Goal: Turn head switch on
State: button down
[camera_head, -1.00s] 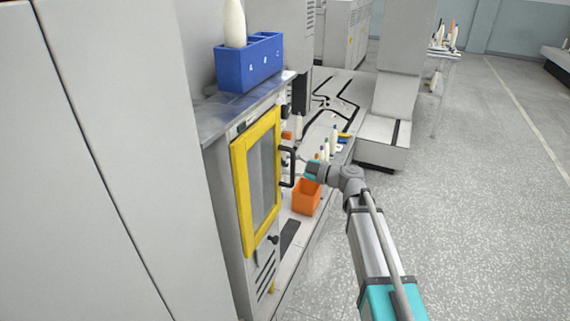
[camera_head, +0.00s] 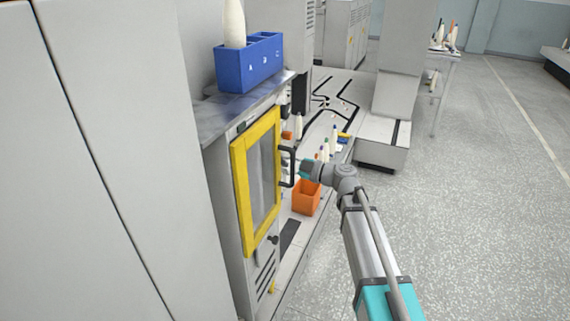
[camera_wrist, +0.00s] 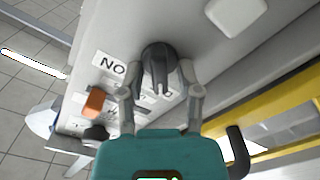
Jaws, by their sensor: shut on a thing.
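In the wrist view, a dark grey rotary knob (camera_wrist: 158,66) stands on a light grey panel beside a white label (camera_wrist: 111,66) reading "NO"; the rest of the label is hidden. I take this knob for the head switch. My gripper (camera_wrist: 160,90) has one finger on each side of the knob and is shut on it. In the head view, my gripper (camera_head: 303,166) is at the machine, just right of the black door handle (camera_head: 288,167); the knob cannot be made out there.
The yellow-framed door (camera_head: 237,185) is closed. An orange bin (camera_head: 306,198) stands below my gripper. A blue box (camera_head: 247,72) holding a bobbin sits on the machine top. In the wrist view, an orange part (camera_wrist: 95,102) sits left of my fingers. Open floor lies right.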

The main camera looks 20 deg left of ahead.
jog(key=shift+m, duration=0.4)
jog(key=m, duration=0.3)
jog(key=shift+w+r+m, duration=0.1)
jog(key=shift+m, duration=0.2)
jog(key=m, duration=0.3)
jog(key=shift+w, duration=0.1)
jog(key=m, duration=0.5)
jog(key=shift+w, duration=0.15)
jog(key=shift+w+m, duration=0.1)
jog(key=shift+m, duration=1.6)
jog(key=c, duration=0.7)
grip_release()
jog(key=shift+o, duration=0.2)
